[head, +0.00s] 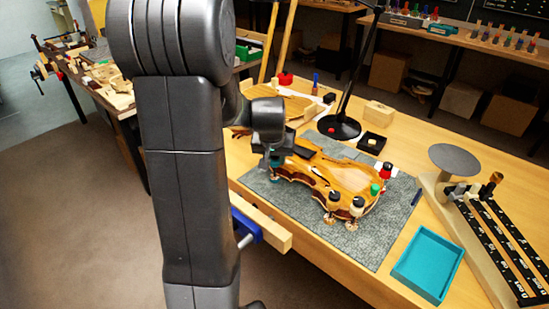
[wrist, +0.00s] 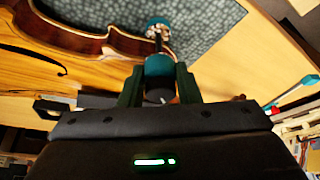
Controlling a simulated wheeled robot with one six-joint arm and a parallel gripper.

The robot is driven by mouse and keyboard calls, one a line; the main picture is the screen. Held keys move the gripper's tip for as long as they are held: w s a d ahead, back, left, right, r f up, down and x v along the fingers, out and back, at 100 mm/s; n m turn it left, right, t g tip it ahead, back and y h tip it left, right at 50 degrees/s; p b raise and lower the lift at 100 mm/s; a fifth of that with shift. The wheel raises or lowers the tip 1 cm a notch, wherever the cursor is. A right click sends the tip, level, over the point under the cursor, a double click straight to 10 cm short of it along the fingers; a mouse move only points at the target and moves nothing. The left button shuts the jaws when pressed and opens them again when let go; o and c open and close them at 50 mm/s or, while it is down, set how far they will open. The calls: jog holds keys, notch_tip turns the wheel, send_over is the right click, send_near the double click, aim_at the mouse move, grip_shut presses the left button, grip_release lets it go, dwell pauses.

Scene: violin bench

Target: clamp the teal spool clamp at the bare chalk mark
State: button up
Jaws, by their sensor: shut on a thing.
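The teal spool clamp (wrist: 159,66) stands between the two fingers of my gripper (wrist: 158,76) in the wrist view. My gripper is shut on its near teal part; a thin shaft runs to a second teal end on the grey mat. The violin body (wrist: 85,62) lies left of the clamp, its edge right beside the shaft; I cannot tell whether they touch. In the head view, my gripper (head: 274,158) is at the left end of the violin body (head: 345,177), and the clamp is mostly hidden there. I cannot make out the chalk mark.
A teal tray (head: 398,272) is at the right front. A black lamp base (head: 339,128) and a small black box (head: 371,142) stand behind.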

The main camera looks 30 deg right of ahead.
jog(key=o, duration=1)
jog(key=shift+o, duration=0.2)
jog(key=v, duration=1.3)
jog(key=shift+s+r+p, duration=0.2)
jog(key=shift+r+p, duration=0.15)
jog(key=shift+p, duration=0.1)
jog(key=shift+a, duration=0.1)
jog(key=x, duration=1.3)
jog(key=shift+w+f+b, duration=0.2)
jog(key=shift+f+b, duration=0.15)
jog(key=shift+b, duration=0.05)
jog(key=shift+r, duration=0.1)
